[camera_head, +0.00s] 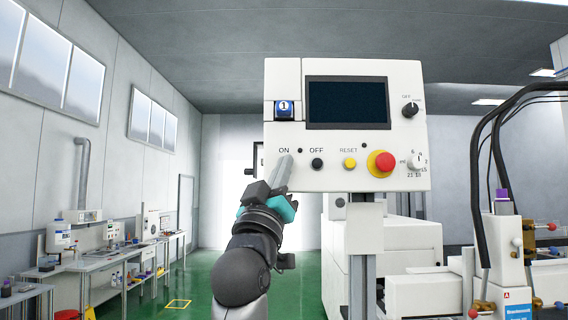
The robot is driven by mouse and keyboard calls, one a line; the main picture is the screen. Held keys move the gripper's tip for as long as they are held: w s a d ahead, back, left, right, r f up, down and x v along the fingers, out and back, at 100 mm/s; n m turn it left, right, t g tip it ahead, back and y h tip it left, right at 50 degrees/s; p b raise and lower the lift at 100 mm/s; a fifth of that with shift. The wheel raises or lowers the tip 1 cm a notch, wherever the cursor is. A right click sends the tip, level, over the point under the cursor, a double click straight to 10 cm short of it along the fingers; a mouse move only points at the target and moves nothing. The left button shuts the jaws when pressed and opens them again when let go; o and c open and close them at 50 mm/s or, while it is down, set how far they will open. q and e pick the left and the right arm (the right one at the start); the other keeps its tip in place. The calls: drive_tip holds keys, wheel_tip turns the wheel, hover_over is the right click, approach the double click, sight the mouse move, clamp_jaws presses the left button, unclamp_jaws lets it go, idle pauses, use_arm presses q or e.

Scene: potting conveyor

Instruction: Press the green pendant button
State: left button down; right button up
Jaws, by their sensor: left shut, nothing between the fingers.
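The white pendant control box (342,165) hangs in the centre of the head view with a dark screen (347,103). My left gripper (286,160) is shut and empty, with its tips over the panel just below the "ON" label. The green button is not visible; the spot under "ON" is covered by my fingers. I cannot tell whether the fingertips touch the panel. My right gripper is not in view.
White machinery (410,245) stands behind and below the box. Black cables (478,170) arch at the right. Workbenches (90,265) line the left wall, with open green floor between.

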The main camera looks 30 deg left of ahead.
use_arm(q)
drive_tip(key=shift+w+a, duration=0.25)
drive_tip(key=shift+w, duration=0.15)
idle(0.5)
drive_tip(key=shift+s, duration=0.1)
drive_tip(key=shift+s+d, duration=0.45)
drive_tip(key=shift+s, duration=0.2)
drive_tip(key=s+d, duration=0.1)
drive_tip(key=s, duration=0.2)
drive_tip(key=s+d+p, duration=0.1)
drive_tip(key=shift+s+d, duration=0.15)
drive_tip(key=shift+d, duration=0.2)
drive_tip(key=shift+f, duration=0.1)
idle(0.8)
